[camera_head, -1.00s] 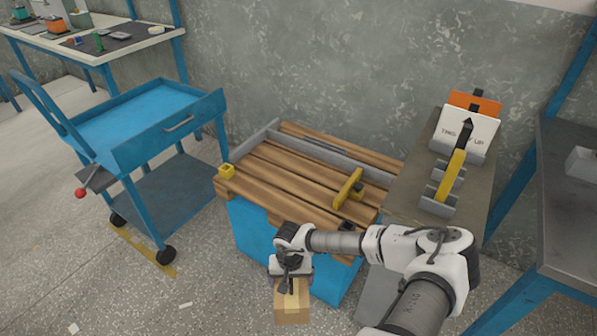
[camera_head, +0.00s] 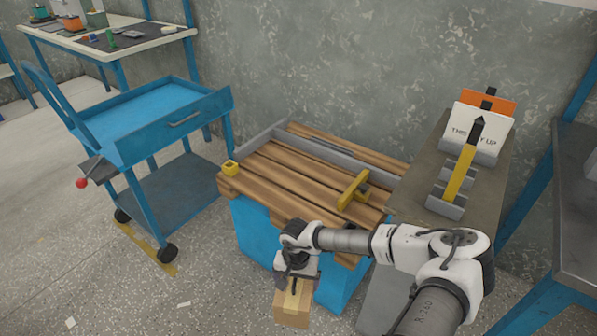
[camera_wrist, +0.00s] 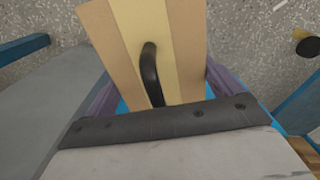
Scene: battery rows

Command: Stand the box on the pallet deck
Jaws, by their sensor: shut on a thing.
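The box (camera_head: 293,305) is brown cardboard with a paler tape strip. It hangs below my gripper (camera_head: 295,277), in front of the pallet's near side and clear of the deck. In the wrist view the box (camera_wrist: 110,45) fills the upper middle, with a dark curved strap or handle (camera_wrist: 150,75) on its taped face. My gripper is shut on the box; its fingertips are mostly hidden. The pallet deck (camera_head: 285,180) is of brown wooden slats on a blue base, with a grey rail along the back and a yellow block (camera_head: 230,168) at its left corner.
A yellow bar-shaped piece (camera_head: 353,190) stands on the deck's right part. To the right, a grey bench (camera_head: 425,180) holds a "THIS WAY UP" sign (camera_head: 476,130) and grey brackets with a yellow bar. A blue cart (camera_head: 150,120) stands left. The deck's middle and left are clear.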

